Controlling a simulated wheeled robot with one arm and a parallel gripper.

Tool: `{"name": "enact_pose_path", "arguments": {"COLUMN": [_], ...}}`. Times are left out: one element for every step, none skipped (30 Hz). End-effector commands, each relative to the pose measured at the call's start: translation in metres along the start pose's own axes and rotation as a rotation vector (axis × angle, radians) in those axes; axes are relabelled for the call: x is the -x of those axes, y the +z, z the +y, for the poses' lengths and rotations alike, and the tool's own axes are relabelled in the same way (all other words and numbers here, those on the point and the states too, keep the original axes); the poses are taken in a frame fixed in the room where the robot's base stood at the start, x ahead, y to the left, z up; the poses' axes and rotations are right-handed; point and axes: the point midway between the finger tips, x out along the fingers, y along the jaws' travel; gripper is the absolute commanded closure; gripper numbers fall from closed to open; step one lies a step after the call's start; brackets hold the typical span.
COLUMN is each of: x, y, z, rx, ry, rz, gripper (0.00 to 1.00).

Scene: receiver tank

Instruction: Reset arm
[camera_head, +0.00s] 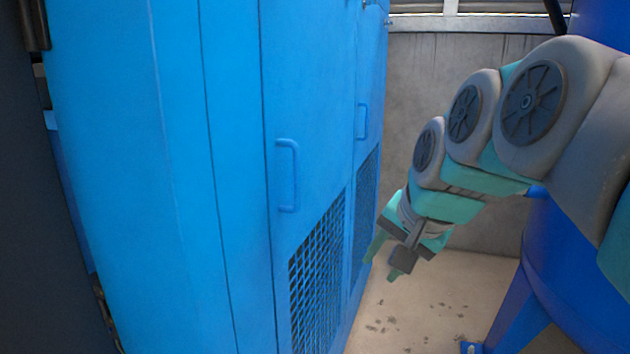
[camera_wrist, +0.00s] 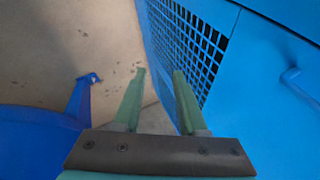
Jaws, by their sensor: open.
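My arm reaches in from the right in the head view, and my gripper (camera_head: 383,262) hangs at its end, pointing down and left. The gripper is in front of the far part of a blue cabinet's mesh panel. In the wrist view my gripper (camera_wrist: 158,75) shows two green fingers spread apart. Nothing is between the fingers. The floor and the cabinet's mesh are beyond the fingertips.
The tall blue cabinet (camera_head: 228,150) has door handles (camera_head: 289,176) and mesh panels (camera_head: 318,275). A blue tank (camera_head: 575,265) on legs stands at the right, partly behind my arm. A grey wall (camera_head: 450,85) closes the back. Speckled floor (camera_head: 425,310) lies between cabinet and tank.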

Motion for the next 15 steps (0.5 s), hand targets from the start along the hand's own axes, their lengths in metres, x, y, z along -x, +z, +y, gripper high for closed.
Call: {"name": "enact_pose_path", "arguments": {"x": [-0.016,-0.024,-0.034,-0.041,-0.048,-0.055,-0.06,-0.064,-0.068,-0.071,-0.073,-0.075,-0.076,-0.077,-0.077], "y": [0.021,0.033,0.049,0.06,0.073,0.09,0.102,0.115,0.131,0.142,0.153,0.166,0.175,0.182,0.191], "z": [0.024,0.038,0.057,0.071,0.086,0.106,0.12,0.135,0.152,0.165,0.177,0.192,0.202,0.211,0.221], "rx": [0.047,0.079,0.122,0.155,0.187,0.232,0.265,0.299,0.343,0.373,0.402,0.439,0.462,0.485,0.51], "ry": [0.052,0.082,0.121,0.149,0.176,0.211,0.234,0.258,0.284,0.304,0.32,0.34,0.352,0.363,0.374], "rz": [-0.048,-0.074,-0.115,-0.144,-0.177,-0.219,-0.252,-0.285,-0.327,-0.361,-0.391,-0.429,-0.457,-0.48,-0.506], "gripper": [0.59,0.59,0.59,0.59,0.59,0.59,0.59,0.59,0.59,0.59,0.59,0.59,0.59,0.59,0.59]}}
